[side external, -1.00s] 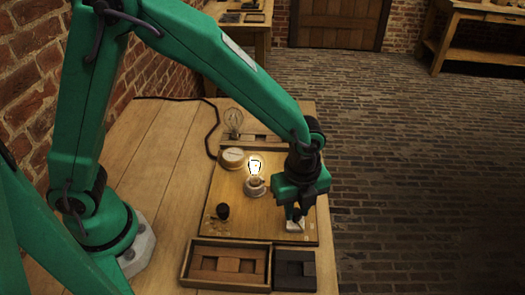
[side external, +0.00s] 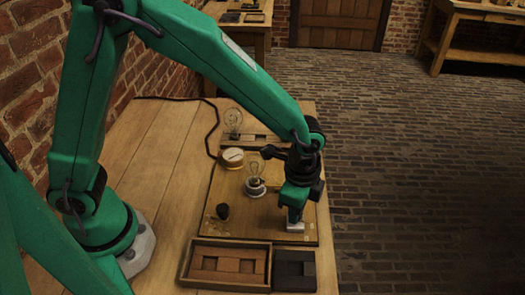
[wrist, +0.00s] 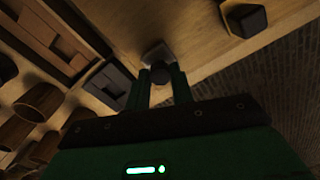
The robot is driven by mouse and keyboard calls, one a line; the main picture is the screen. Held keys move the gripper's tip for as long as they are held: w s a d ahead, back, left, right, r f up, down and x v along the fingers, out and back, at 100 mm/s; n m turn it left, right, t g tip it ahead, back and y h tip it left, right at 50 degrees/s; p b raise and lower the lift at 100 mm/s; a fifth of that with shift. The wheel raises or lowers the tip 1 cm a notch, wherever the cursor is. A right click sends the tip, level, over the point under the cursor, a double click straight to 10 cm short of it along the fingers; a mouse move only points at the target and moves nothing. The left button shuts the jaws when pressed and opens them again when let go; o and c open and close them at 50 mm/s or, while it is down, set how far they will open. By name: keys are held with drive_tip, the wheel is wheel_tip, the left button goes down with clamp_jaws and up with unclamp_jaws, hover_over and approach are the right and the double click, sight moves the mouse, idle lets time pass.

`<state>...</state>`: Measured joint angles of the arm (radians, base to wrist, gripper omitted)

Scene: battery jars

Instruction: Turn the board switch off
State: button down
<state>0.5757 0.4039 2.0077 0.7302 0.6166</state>
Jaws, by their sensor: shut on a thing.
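The board switch (side external: 295,226) has a pale base on the front right of the wooden board (side external: 232,205). My gripper (side external: 294,213) points down over it and hides most of its top. In the wrist view my gripper (wrist: 163,84) has its two green fingers shut on the dark knob (wrist: 167,73) of the switch, with the pale base (wrist: 156,50) just beyond. The bulb (side external: 254,171) on the board is clear and unlit.
A dark round knob (side external: 222,211) stands at the board's front left. A round gauge (side external: 232,157) and another glass bulb (side external: 233,120) are behind. A wooden tray of brown blocks (side external: 190,265) and a dark tray (side external: 295,270) lie in front.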

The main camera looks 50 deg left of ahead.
drive_tip(key=shift+r+n, duration=0.1)
drive_tip(key=shift+n, duration=1.1)
drive_tip(key=c, duration=1.2)
unclamp_jaws()
drive_tip(key=shift+r, duration=3.9)
